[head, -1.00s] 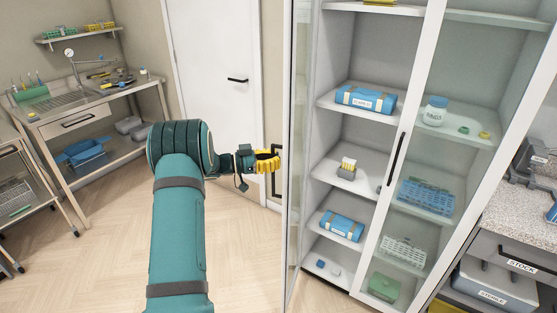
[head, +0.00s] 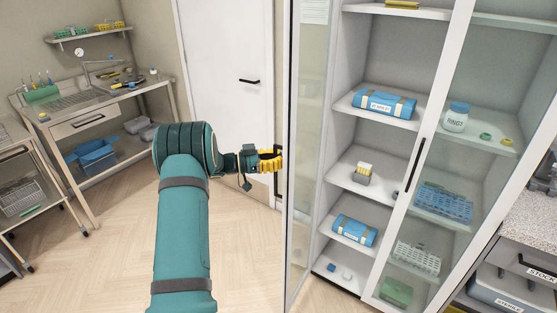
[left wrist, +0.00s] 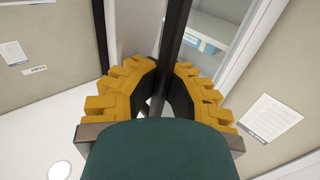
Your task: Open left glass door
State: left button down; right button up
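The left glass door (head: 309,110) of the white cabinet stands swung open, seen at a steep angle in the head view. Its black handle (head: 277,182) is on the side facing my arm. My left gripper (head: 272,160), with yellow fingers, is at this handle. In the left wrist view the dark handle bar (left wrist: 173,40) runs between the yellow fingers (left wrist: 158,75), whose tips close in around it. The palm hides part of the bar. My right gripper is not in view.
The open cabinet shelves (head: 375,105) hold blue wrapped packs (head: 384,103) and small items. The right glass door (head: 440,170) is shut. A steel sink table (head: 95,105) stands at the left. A counter (head: 525,210) is at the right. The floor (head: 110,250) around my left arm is clear.

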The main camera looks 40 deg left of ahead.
pick_arm(q)
jog(key=shift+s+a+f, duration=0.1)
jog(key=shift+s+f, duration=0.15)
jog(key=c, duration=1.3)
grip_release()
jog(key=shift+s, duration=0.1)
jog(key=shift+r, duration=0.15)
jog(key=shift+a, duration=0.1)
jog(key=v, duration=1.2)
jog(key=shift+s, duration=0.1)
